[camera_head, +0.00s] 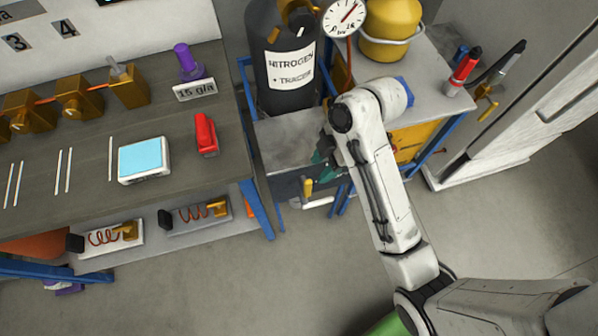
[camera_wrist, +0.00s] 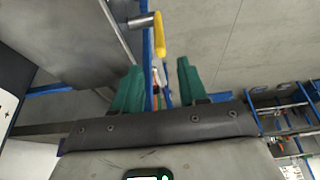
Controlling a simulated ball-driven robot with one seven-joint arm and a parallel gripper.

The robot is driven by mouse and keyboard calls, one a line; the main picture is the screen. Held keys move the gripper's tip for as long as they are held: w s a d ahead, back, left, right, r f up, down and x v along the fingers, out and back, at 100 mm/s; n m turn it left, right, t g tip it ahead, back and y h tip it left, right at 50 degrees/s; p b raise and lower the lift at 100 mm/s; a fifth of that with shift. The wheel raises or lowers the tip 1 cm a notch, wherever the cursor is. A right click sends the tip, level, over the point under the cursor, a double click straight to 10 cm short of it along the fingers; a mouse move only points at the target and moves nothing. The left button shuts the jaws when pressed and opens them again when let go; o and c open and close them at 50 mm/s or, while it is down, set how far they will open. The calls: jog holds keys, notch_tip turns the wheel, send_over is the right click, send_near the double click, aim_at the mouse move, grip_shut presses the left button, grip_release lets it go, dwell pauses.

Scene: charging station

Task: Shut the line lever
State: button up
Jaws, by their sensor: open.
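A yellow lever handle (camera_wrist: 160,36) on a metal stem shows in the wrist view, ahead of my gripper (camera_wrist: 158,84) and near the top of the picture. In the head view a yellow handle (camera_head: 308,187) hangs at the front of the grey cart, just below and left of my gripper (camera_head: 323,163). My gripper's green fingers are apart with nothing seen between them, and the handle lies beyond their tips without visible contact. In the head view my arm partly hides the gripper. I cannot tell for certain that this handle is the line lever.
A black nitrogen cylinder (camera_head: 282,75) with a gauge (camera_head: 343,17) stands at the back of the cart (camera_head: 290,150). A yellow tank (camera_head: 390,25) is to its right. A workbench (camera_head: 90,130) is on the left. Clear floor (camera_head: 240,290) lies in front.

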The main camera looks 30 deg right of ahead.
aim_at(304, 189)
jog(key=b+x, duration=0.5)
jog(key=x, duration=0.5)
jog(key=shift+a+f, duration=0.1)
jog(key=shift+f, duration=0.25)
jog(key=shift+c, duration=0.2)
grip_shut()
